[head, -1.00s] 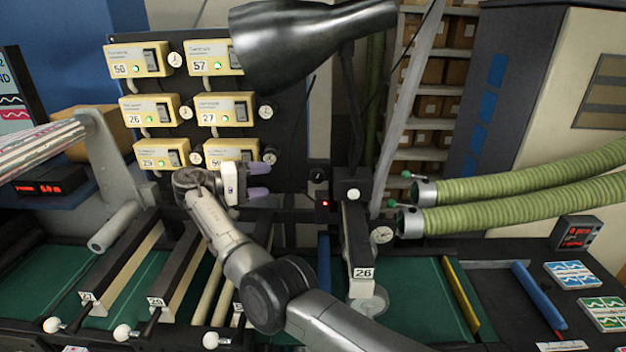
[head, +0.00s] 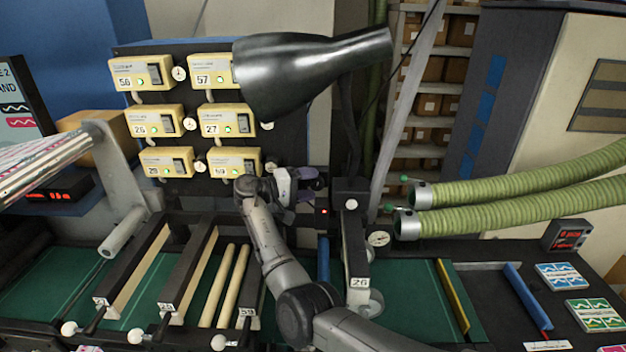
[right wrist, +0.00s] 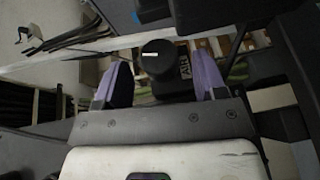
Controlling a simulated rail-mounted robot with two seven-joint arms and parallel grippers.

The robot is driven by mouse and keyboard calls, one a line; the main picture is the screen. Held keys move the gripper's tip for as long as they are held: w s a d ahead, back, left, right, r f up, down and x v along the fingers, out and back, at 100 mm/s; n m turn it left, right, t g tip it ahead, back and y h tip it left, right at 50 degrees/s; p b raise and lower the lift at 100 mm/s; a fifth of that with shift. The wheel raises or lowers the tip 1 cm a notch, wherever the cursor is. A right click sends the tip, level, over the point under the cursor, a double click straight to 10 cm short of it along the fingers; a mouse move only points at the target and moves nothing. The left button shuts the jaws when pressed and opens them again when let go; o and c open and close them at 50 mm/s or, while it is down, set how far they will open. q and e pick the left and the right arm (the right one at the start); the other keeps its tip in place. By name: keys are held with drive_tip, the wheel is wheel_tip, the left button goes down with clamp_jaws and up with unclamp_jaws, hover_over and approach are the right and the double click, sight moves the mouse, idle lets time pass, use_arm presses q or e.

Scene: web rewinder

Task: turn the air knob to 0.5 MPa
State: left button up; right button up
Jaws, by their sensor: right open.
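My right gripper (head: 308,188) has purple finger pads and is beside the machine post, right of the yellow control boxes. In the right wrist view, my right gripper (right wrist: 161,62) is open, with one finger at each side of the picture. A round black knob (right wrist: 157,52) with a white mark shows between the fingertips in that view, and I cannot tell whether they touch it. In the head view the gripper covers the place of the knob. The pressure reading cannot be made out. My left gripper is not in view.
Yellow boxes with switches and small dials (head: 232,162) stand left of the gripper. A black lamp-like hood (head: 310,68) hangs above. A post with white gauges (head: 378,238) and green hoses (head: 520,203) are on the right. Rollers and a green bed lie below.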

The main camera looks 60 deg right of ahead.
drive_tip(key=shift+s+d, duration=0.45)
drive_tip(key=shift+d, duration=0.1)
drive_tip(key=shift+c, duration=0.3)
drive_tip(key=c, duration=0.9)
drive_tip(key=shift+o, duration=0.2)
